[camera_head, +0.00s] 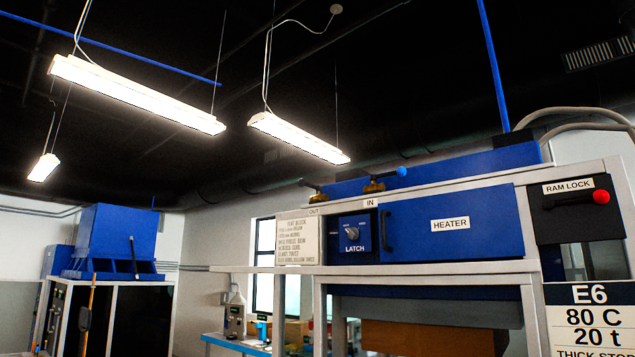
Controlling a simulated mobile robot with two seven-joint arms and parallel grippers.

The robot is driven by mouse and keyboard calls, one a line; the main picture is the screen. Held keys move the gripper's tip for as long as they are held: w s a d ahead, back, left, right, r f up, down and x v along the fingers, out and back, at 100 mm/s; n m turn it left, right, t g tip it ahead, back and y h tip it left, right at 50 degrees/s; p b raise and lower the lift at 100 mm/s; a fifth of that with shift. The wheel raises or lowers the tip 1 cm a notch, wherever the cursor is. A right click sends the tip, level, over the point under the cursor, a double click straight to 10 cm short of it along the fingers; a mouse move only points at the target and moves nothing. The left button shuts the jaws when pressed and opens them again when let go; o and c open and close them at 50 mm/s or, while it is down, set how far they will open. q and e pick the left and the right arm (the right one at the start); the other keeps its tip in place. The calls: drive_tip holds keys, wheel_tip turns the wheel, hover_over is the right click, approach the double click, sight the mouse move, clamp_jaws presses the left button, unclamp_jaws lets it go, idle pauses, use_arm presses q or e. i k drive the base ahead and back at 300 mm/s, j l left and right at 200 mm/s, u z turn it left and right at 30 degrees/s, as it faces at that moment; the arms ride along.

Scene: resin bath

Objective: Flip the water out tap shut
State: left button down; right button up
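The water out tap (319,195) stands on top of the machine's frame, above the OUT label (315,211). It has a small brass body and a dark lever that slants up to the left. The water in tap (375,186) is to its right, above the IN label (370,203), with a brass body and a lever ending in a blue knob pointing right. Whether either tap is open or shut I cannot tell. Neither of my grippers is in view.
Below the taps are a printed notice (297,240), a LATCH dial (352,230) and a blue HEATER panel (453,224) with a black handle. A RAM LOCK lever with a red knob (601,197) is at right. A blue machine (117,237) stands at far left.

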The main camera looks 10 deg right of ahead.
sight(300, 183)
drive_tip(key=k+l, duration=0.4)
drive_tip(key=l+z, duration=0.1)
drive_tip(key=z, duration=0.35)
drive_tip(key=i+j+z, duration=0.1)
drive_tip(key=z, duration=0.25)
drive_tip(key=j+z, duration=0.35)
drive_tip(key=i+j+z, duration=0.1)
drive_tip(key=z, duration=0.25)
drive_tip(key=j+z, duration=0.25)
drive_tip(key=j, duration=0.2)
drive_tip(key=j+z, duration=0.25)
drive_tip(key=j, duration=0.15)
drive_tip(key=k+j+z, duration=0.15)
drive_tip(key=j, duration=0.3)
drive_tip(key=j+z, duration=0.1)
drive_tip(key=j, duration=0.35)
drive_tip(key=k+j, duration=0.1)
drive_tip(key=j, duration=0.65)
drive_tip(key=k+j, duration=0.15)
drive_tip(key=j, duration=0.25)
drive_tip(key=k+j+z, duration=0.1)
drive_tip(key=j, duration=0.3)
drive_tip(key=k+j, duration=0.1)
drive_tip(key=j, duration=0.3)
